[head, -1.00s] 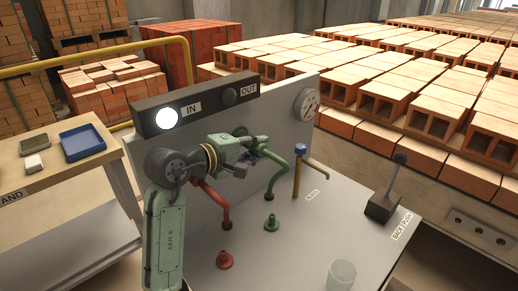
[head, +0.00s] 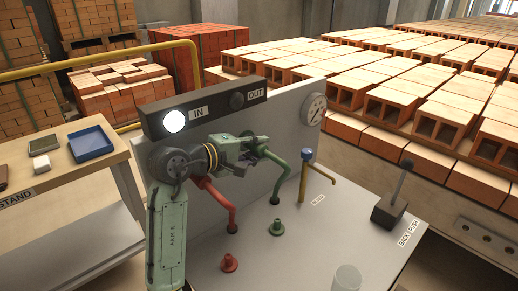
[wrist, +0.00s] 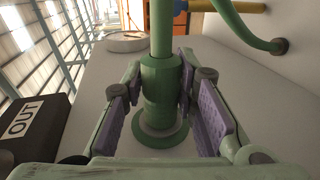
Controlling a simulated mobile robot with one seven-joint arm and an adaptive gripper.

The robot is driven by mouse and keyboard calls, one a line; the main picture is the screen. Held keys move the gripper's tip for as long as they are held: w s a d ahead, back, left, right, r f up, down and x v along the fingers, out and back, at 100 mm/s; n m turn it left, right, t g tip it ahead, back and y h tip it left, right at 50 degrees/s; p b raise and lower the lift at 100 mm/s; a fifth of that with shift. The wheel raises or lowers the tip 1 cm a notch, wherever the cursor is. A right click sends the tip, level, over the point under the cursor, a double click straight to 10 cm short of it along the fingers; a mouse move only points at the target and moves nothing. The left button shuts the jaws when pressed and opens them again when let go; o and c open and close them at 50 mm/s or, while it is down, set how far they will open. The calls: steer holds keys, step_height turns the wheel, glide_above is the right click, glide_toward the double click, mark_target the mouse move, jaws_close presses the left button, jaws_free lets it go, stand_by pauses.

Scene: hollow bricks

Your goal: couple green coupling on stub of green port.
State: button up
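In the wrist view, the green coupling (wrist: 161,80) is at the end of a green hose (wrist: 160,25). A round flange (wrist: 160,138) shows at its near end. My gripper (wrist: 162,72) has its purple pads on both sides of the coupling, apparently against it. In the head view, my gripper (head: 262,151) is held level in front of the panel, and the arm and fingers mostly hide the coupling. The green hose (head: 287,175) curves down to the bench. The green port's flanged stub (head: 277,228) stands upright and bare on the bench, below and right of my gripper.
A red hose (head: 224,203) and a red stub (head: 229,263) are on the left. A blue-topped yellow pipe (head: 304,180), a lever (head: 393,200) and a clear cup (head: 347,278) are on the right. The panel (head: 290,120) rises behind. The bench between stub and lever is clear.

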steer(key=o, duration=0.5)
steer(key=shift+a, duration=0.1)
steer(key=shift+c, duration=0.2)
steer(key=shift+s, duration=0.1)
